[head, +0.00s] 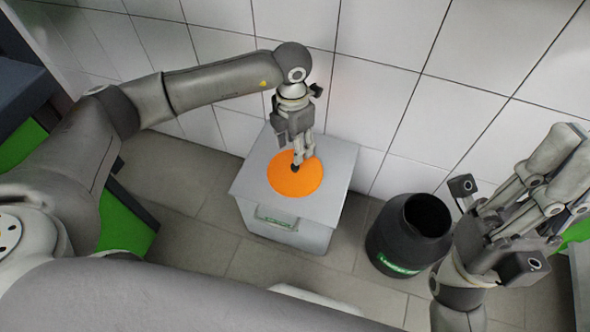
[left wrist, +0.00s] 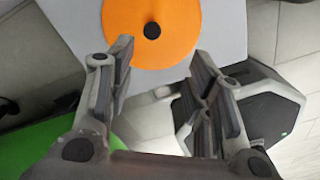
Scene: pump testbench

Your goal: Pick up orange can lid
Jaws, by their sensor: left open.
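The orange can lid (head: 281,181) is a flat disc with a small black knob at its centre. It lies on top of a light grey box (head: 251,180) by the tiled wall. My left gripper (head: 299,163) points down over the lid, with its fingertips close to the knob. In the left wrist view, the lid (left wrist: 180,45) and knob are at the top. The left gripper (left wrist: 162,52) is open there, and the knob appears just beyond the gap between its fingers. Contact cannot be told. My right gripper (head: 520,215) is raised at the right, away from the lid.
A black can (head: 392,235) with an open top and a green label stands on the floor right of the box. The white tiled wall (head: 385,40) is close behind the box. A green and dark unit (head: 125,225) stands at the left. Tiled floor shows between these.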

